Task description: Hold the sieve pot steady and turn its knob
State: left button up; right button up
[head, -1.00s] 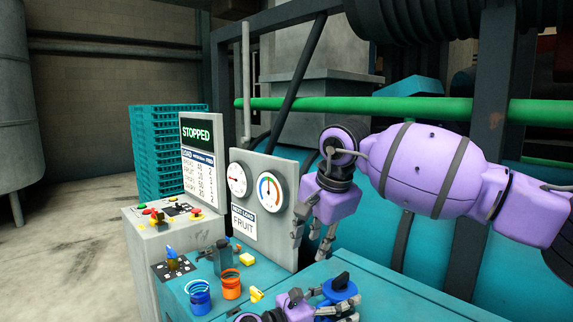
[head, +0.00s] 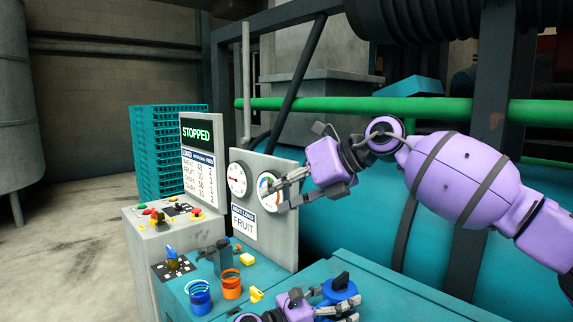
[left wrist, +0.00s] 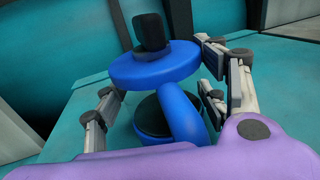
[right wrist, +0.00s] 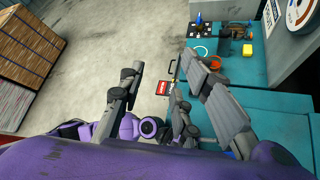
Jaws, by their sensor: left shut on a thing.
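The blue sieve pot (head: 341,291) stands on the teal worktop at the bottom of the head view, its black knob (head: 342,279) on top. The left wrist view shows the pot's blue disc (left wrist: 153,66), the upright black knob (left wrist: 150,31) and a darker lower part. My left gripper (head: 336,308) is shut on the pot, its fingers on either side of it; the exact contact is unclear. My right gripper (head: 276,196) is higher up, in front of the gauge panel, pointing left. Its fingers are apart and empty, as the right wrist view (right wrist: 163,78) also shows.
The gauge panel (head: 282,242) and the display reading STOPPED (head: 197,134) stand behind the worktop.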

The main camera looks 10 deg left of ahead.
notch_tip(320, 180, up, 6)
jog(key=w+d+m+t+y, duration=0.1)
jog(key=w+m+y, duration=0.1)
jog(key=m, duration=0.6)
jog(key=shift+w+r+y, duration=0.2)
jog(key=shift+r+y, duration=0.05)
jog(key=shift+y, duration=0.45)
jog(key=n+h, duration=1.8)
jog(key=n, duration=1)
send_near(341, 277)
jog(key=x, duration=0.8)
jog(key=shift+w+d+f, duration=0.1)
jog(key=shift+w+f, duration=0.05)
jog(key=shift+f, duration=0.15)
